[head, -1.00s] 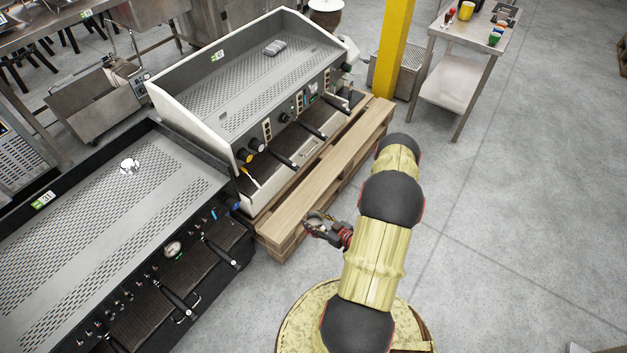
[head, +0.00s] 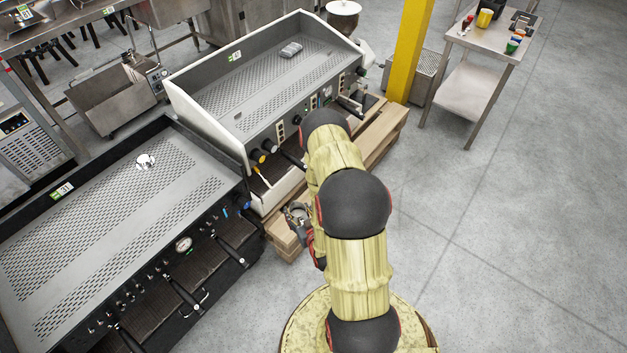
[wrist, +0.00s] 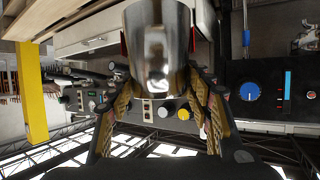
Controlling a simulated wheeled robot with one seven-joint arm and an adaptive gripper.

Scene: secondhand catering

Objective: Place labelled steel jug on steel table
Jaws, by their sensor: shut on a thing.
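A shiny steel jug (wrist: 158,45) is held between the fingers of my gripper (wrist: 160,88) in the wrist view. No label can be made out on it. In the head view the jug (head: 296,212) shows small beside my arm, over the pallet's near end, and my gripper (head: 308,230) is partly hidden by the arm. A small steel table (head: 463,92) with a lower shelf stands at the top right, apart from my gripper. Its top holds a yellow container (head: 486,18), several small bottles and a dark tray.
Two large espresso machines, one black-framed (head: 100,240) and one white-sided (head: 275,85), fill the left and centre. The white-sided one stands on a wooden pallet (head: 385,140). A yellow post (head: 410,50) rises between it and the table. The grey floor (head: 500,240) at right is clear.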

